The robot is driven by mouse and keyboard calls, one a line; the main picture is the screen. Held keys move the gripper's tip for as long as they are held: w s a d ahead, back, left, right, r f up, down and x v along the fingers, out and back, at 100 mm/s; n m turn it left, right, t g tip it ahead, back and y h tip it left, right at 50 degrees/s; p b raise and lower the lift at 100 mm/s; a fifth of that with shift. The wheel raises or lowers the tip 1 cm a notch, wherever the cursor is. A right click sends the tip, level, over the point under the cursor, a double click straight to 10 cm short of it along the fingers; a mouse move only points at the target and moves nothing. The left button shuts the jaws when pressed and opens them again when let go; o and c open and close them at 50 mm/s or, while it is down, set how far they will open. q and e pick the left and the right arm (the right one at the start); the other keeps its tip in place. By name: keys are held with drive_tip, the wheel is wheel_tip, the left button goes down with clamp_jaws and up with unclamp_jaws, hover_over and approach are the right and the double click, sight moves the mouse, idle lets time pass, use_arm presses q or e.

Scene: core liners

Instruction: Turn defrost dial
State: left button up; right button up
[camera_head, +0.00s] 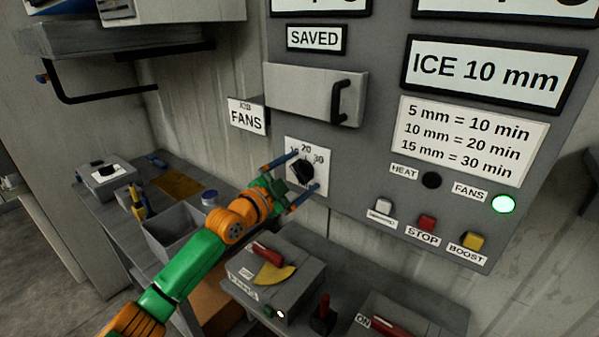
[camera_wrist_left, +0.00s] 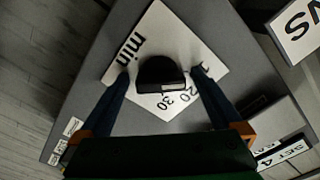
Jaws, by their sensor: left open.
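The defrost dial (camera_head: 302,172) is a black knob on a white plate (camera_head: 320,156) marked 10, 20 and 30, on the grey control panel. It also shows in the left wrist view (camera_wrist_left: 161,74), where the plate reads "min". My left gripper (camera_head: 306,170) is open at the dial, with one finger above and one below the knob in the head view. In the left wrist view its fingers (camera_wrist_left: 161,72) lie on either side of the knob with gaps, so it does not grip it. The knob's pointer is partly unclear. My right gripper is not in view.
A chart reads 10 mm = 20 min (camera_head: 470,135) under an "ICE 10 mm" display (camera_head: 492,75). A green FANS lamp (camera_head: 503,204) is lit; the HEAT lamp (camera_head: 431,180) is dark. White, red STOP (camera_head: 427,222) and yellow BOOST (camera_head: 472,241) buttons sit lower right. A bench with boxes stands below.

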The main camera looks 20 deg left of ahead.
use_arm(q)
drive_tip(key=shift+w, duration=0.1)
drive_tip(key=shift+s, duration=0.2)
drive_tip(key=shift+c, duration=0.6)
drive_tip(key=shift+r, duration=0.1)
drive_tip(key=c, duration=1.3)
drive_tip(key=shift+o, duration=0.2)
drive_tip(key=shift+m+b, duration=0.7)
drive_tip(key=shift+m, duration=0.1)
drive_tip(key=shift+s+m, duration=0.1)
drive_tip(key=shift+m, duration=1.5)
drive_tip(key=shift+m+p, duration=0.65)
drive_tip(key=shift+m, duration=1.25)
drive_tip(key=shift+r, duration=0.1)
